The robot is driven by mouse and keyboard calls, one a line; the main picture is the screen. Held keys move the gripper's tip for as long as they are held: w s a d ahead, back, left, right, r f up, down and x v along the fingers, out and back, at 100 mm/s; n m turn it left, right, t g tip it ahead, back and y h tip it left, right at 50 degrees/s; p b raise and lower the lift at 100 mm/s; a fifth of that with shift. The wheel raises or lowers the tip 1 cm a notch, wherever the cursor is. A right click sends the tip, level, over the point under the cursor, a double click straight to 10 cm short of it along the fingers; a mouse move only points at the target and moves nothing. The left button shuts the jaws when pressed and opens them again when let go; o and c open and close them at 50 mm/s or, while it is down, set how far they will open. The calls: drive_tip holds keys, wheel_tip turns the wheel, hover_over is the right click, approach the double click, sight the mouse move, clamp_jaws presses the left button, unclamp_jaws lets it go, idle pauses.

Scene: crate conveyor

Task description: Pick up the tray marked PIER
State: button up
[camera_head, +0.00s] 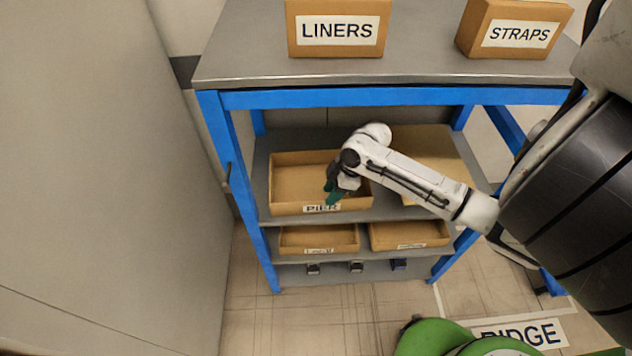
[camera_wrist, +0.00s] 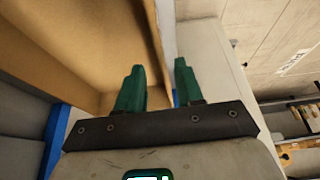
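The tray marked PIER (camera_head: 286,208) is an open tan box on the upper shelf of the blue rack, at the left. Its label shows on the front wall, partly covered by my gripper. My gripper (camera_head: 334,192) is at this front wall, right of the label's middle. In the wrist view, its two green fingers (camera_wrist: 159,66) stand apart. The tray's wall (camera_wrist: 154,35) runs into the gap between them, with one finger on the inner side and one on the outer side. I cannot tell whether either finger touches the wall.
Two trays (camera_head: 320,250) (camera_head: 410,243) stand on the shelf below. Boxes marked LINERS (camera_head: 337,50) and STRAPS (camera_head: 515,50) stand on the top.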

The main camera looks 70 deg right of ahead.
sight(323, 200)
drive_tip(key=shift+w+a+p+x, duration=0.15)
drive_tip(key=shift+x, duration=1.6)
drive_tip(key=shift+w+a+p+x, duration=0.1)
drive_tip(key=shift+w+p+x, duration=0.05)
drive_tip(key=shift+x, duration=1.65)
drive_tip(key=shift+r, duration=0.15)
clamp_jaws()
